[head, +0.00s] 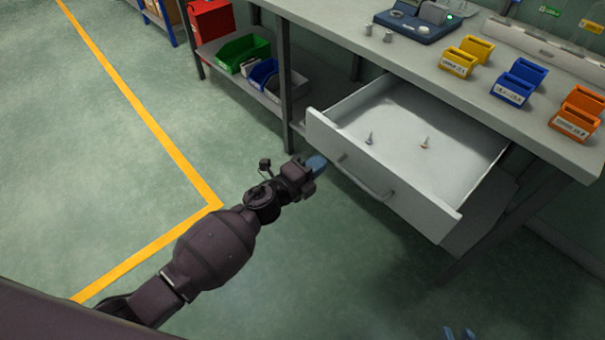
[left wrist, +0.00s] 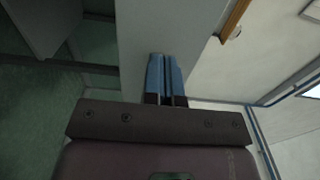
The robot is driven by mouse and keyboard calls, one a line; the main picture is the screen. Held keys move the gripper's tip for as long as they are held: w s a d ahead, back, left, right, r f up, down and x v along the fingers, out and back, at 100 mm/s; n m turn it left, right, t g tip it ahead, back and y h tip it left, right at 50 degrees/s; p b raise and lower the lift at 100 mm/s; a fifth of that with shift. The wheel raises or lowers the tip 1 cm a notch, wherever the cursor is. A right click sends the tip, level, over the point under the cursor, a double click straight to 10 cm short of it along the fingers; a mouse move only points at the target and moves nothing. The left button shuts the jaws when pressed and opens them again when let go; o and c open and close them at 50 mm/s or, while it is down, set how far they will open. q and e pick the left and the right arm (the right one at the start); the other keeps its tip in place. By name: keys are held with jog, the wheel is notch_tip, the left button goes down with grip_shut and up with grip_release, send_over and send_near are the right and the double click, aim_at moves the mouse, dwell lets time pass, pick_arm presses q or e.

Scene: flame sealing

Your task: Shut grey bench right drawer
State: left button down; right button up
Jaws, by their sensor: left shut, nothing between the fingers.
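The grey bench's right drawer (head: 385,182) is pulled well out, with its pale inside exposed and a bar handle (head: 364,178) on its front. Two small pointed metal pieces (head: 423,143) lie in it. My left gripper (head: 316,163) is shut and empty, with its blue fingertips close to the left part of the drawer front; I cannot tell whether they touch it. In the left wrist view the shut blue fingers (left wrist: 167,78) point at a grey panel. Only the blue fingertips of my right gripper (head: 459,334) show at the bottom edge, apart from each other.
The bench top (head: 440,85) holds yellow, blue and orange bins (head: 518,82) and a blue-grey device (head: 418,20). A bench leg (head: 285,85) and a shelf with a green bin (head: 242,52) stand left of the drawer. The floor in front is clear.

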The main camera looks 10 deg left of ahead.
aim_at(337, 151)
pick_arm(q)
jog(key=x, duration=0.4)
jog(key=shift+w, duration=0.1)
pick_arm(e)
jog(key=shift+w+d, duration=0.1)
jog(key=shift+w, duration=0.25)
pick_arm(q)
jog(key=shift+b, duration=0.3)
